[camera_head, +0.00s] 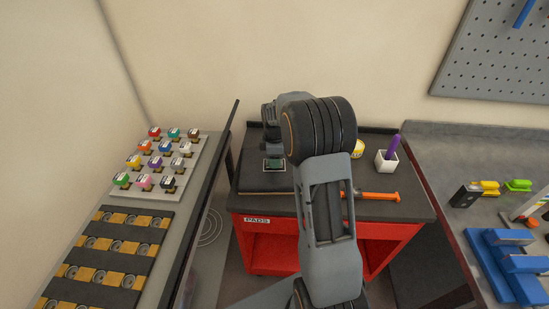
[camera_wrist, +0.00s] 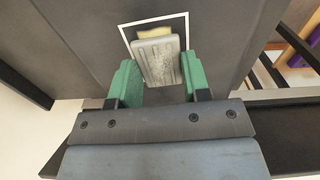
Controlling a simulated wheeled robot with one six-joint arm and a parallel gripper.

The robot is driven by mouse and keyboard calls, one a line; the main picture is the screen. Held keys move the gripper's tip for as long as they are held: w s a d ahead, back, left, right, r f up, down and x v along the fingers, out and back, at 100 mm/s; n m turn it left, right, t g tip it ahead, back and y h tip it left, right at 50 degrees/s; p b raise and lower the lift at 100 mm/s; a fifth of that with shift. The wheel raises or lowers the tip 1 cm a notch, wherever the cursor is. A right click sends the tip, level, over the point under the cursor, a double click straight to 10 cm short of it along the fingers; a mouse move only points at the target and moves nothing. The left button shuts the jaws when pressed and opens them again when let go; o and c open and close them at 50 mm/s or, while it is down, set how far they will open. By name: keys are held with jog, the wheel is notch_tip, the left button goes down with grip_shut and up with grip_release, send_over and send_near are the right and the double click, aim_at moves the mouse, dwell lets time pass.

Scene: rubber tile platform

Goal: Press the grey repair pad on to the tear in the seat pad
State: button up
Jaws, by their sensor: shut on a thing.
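The grey repair pad (camera_wrist: 158,64) is held between the green fingertips of my gripper (camera_wrist: 159,72) in the wrist view. My gripper is shut on its sides. The tear shows as a pale yellow patch (camera_wrist: 155,33) inside a white outline (camera_wrist: 152,22) on the dark seat pad (camera_wrist: 85,30). The repair pad overlaps the near part of the outlined area and hides part of it; I cannot tell whether it touches the seat pad. In the head view my gripper (camera_head: 273,163) is low over the seat pad (camera_head: 253,181) on the red cart.
The red cart (camera_head: 268,222) carries a long rod with an orange handle (camera_head: 370,196), a yellow tub (camera_head: 358,149) and a white cup (camera_head: 386,162) holding a purple item. Benches stand left (camera_head: 196,190) and right (camera_head: 450,150); a wall rises behind.

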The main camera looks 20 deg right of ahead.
jog(key=shift+f, duration=0.3)
jog(key=shift+f+b, duration=0.35)
dwell(0.5)
jog(key=o, duration=0.9)
notch_tip(320, 180, up, 14)
